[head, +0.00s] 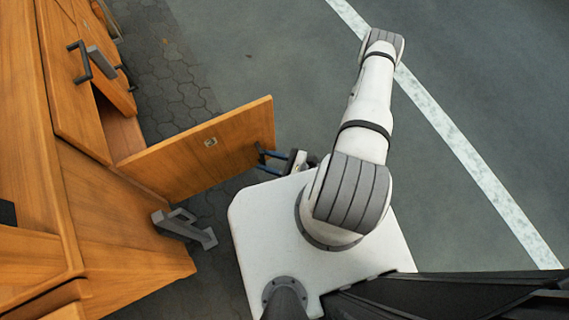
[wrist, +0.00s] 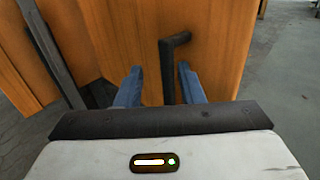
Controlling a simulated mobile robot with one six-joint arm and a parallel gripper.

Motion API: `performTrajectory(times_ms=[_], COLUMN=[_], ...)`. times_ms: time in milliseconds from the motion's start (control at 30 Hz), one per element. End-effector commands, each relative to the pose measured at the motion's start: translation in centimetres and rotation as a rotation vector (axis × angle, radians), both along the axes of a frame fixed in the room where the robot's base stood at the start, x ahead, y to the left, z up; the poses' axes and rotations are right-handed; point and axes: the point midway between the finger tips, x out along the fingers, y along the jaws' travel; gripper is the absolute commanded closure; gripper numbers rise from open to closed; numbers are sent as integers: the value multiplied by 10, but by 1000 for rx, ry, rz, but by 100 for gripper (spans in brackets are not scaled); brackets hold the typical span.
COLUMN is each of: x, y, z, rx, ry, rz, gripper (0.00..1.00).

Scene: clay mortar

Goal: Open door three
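A wooden door (head: 205,148) of the cabinet stands swung out from the front, with an opening behind its hinge side. It has a small plate whose marking I cannot read, so I cannot tell whether it is door three. My gripper (head: 270,160) is at the free end of this door. In the wrist view, a dark bar handle (wrist: 168,68) on a wooden panel (wrist: 215,50) stands between the two blue fingers of my gripper (wrist: 160,86). Gaps show on both sides of the handle, so the fingers are open around it. The handle's lower end is hidden by my gripper body.
The wooden cabinet (head: 115,225) fills the left side. A grey handle (head: 185,228) juts out near its lower part, and a dark handle (head: 80,62) sits higher up. Open green floor (head: 480,90) with a white line lies to the right.

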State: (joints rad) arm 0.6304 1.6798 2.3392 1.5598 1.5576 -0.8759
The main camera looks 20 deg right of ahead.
Motion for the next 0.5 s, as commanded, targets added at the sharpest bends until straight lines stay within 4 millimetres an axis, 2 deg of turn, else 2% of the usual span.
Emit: performTrajectory(times_ms=[500], x=[-24], y=[-35], z=[1], rx=[-1], ry=[-3], rz=[-8], gripper=[65])
